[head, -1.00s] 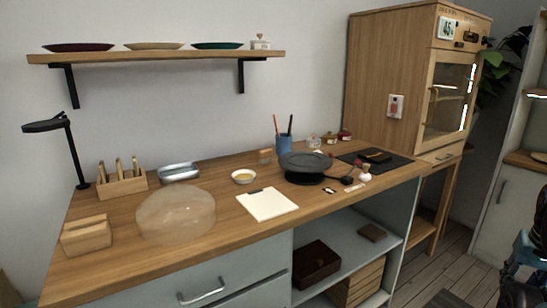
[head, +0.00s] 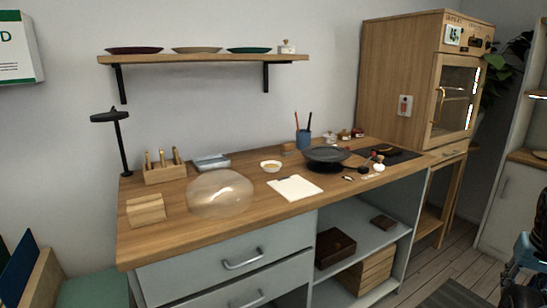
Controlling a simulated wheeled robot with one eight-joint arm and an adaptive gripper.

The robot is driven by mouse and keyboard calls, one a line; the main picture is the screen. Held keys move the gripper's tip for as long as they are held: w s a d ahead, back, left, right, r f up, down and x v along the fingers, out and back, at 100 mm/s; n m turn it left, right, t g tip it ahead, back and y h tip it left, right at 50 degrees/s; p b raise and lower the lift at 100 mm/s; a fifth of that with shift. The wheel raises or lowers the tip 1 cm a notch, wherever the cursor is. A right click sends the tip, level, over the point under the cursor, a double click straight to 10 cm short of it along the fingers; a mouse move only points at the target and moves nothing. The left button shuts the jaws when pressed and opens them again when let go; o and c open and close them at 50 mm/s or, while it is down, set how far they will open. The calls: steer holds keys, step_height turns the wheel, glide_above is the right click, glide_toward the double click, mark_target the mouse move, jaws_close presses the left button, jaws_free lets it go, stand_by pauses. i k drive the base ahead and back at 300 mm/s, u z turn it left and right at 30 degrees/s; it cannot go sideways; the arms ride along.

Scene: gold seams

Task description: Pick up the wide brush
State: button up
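I cannot single out a wide brush for certain at this size. A blue cup (head: 303,140) at the back of the wooden worktop (head: 260,207) holds thin upright handles, one reddish and one dark; their lower ends are hidden inside it. A small item with a white rounded body (head: 379,167) and a dark red upper part stands at the right, by the dark turntable; it may be a brush, but I cannot tell. A wooden rack (head: 165,174) at the left holds several upright tools with brass-coloured tops.
A clear dome (head: 220,193), a wooden block (head: 146,209), white paper (head: 295,188), a small bowl (head: 270,167) and a dark turntable (head: 326,158) stand on the worktop. A black lamp (head: 123,145) stands at the left end. A wooden cabinet (head: 395,75) rises at the right.

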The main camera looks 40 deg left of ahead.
mark_target(287, 149)
steer(key=k, duration=0.6)
steer(key=u, duration=1.1)
steer(key=i, duration=0.25)
